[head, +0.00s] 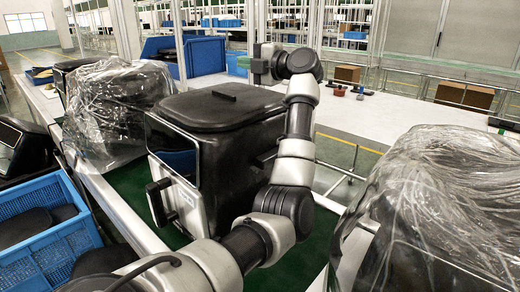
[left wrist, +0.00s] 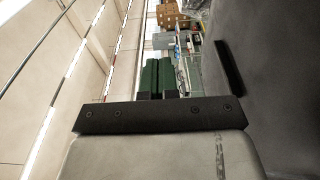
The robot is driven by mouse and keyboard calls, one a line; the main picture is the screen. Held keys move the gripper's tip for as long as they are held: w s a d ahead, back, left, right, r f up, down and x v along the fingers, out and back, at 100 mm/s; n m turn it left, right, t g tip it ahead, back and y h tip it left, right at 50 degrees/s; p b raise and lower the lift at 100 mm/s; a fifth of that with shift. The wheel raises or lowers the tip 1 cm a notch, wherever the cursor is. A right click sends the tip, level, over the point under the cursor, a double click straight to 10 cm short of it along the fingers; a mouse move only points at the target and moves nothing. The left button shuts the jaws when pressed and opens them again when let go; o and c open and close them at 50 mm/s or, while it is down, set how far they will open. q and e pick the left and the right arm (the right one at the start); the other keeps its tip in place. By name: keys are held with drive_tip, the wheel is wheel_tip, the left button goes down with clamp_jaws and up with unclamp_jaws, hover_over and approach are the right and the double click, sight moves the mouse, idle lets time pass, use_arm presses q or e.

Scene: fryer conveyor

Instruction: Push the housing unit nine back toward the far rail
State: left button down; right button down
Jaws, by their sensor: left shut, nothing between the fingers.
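The housing unit (head: 235,135) is a black box with a lid, a glossy front panel and a front handle. It stands upright on the green conveyor belt (head: 305,245) in the middle of the head view. My left arm reaches up along its right side. My left gripper (head: 259,65) is by its far right top corner, shut and empty; I cannot tell whether it touches the housing. In the left wrist view the green fingers (left wrist: 159,72) are together, and a dark wall (left wrist: 275,60), seemingly the housing's side, is on the right. My right gripper is not in view.
Plastic-wrapped units stand on the left (head: 110,105) and right (head: 440,215). A blue crate (head: 45,245) with dark parts is at lower left. Behind is a white table (head: 370,118) with small items and blue bins (head: 203,56). The far rail is not clearly distinguishable.

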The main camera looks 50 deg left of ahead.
use_arm(q)
hover_over(254, 140)
drive_tip(key=s+d, duration=0.1)
drive_tip(key=d, duration=0.3)
wheel_tip(254, 140, down, 15)
drive_tip(key=shift+s+a, duration=0.15)
drive_tip(key=shift+w+a, duration=0.25)
drive_tip(key=shift+a, duration=0.2)
drive_tip(key=shift+w+a, duration=0.6)
drive_tip(key=shift+a, duration=0.25)
drive_tip(key=shift+s, duration=0.1)
